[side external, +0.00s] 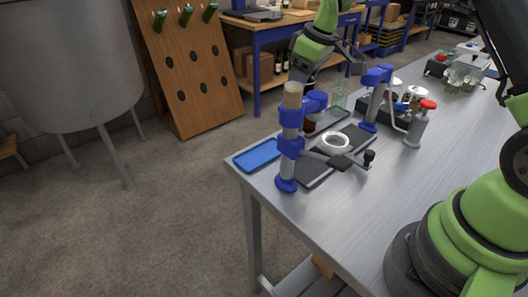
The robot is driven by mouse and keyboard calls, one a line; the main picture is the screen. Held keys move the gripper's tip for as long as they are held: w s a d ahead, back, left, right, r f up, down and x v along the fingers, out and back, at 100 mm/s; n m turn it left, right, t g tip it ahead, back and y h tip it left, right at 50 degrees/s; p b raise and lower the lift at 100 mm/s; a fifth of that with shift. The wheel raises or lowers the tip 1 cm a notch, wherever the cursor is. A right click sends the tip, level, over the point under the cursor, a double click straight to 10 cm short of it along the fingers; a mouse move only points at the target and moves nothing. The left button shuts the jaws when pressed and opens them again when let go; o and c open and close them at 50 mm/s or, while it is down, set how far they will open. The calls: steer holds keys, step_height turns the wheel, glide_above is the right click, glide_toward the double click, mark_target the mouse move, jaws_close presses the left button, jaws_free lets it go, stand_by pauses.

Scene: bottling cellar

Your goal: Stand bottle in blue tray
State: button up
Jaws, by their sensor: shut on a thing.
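The blue tray (258,155) lies flat at the near left corner of the steel table, and it looks empty. My gripper (302,84) comes down from above, behind the blue-and-grey column of a bench device. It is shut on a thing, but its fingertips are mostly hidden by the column. A dark brown piece, apparently the bottle (309,126), shows just below, beside the column, right of the tray. Most of it is hidden, so its tilt and base cannot be made out.
The blue-and-grey bench device (288,160) stands close right of the tray. A dark mat with a white ring (336,142), a second blue-clamped stand (375,98) and a red-topped canister (419,125) are farther right. The table's front right is clear.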

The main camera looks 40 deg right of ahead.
steer(key=w+a+n+y, duration=0.1)
steer(key=w+a+n, duration=0.3)
steer(key=a+n, duration=0.15)
steer(key=shift+g, duration=0.4)
steer(key=f, duration=1)
steer(key=shift+s+a+f, duration=0.15)
steer(key=shift+a+f, duration=0.05)
steer(key=shift+f, duration=0.15)
steer(key=shift+f, duration=0.15)
steer(key=o, duration=1.1)
steer(key=v, duration=1.2)
steer(key=shift+d+r, duration=0.2)
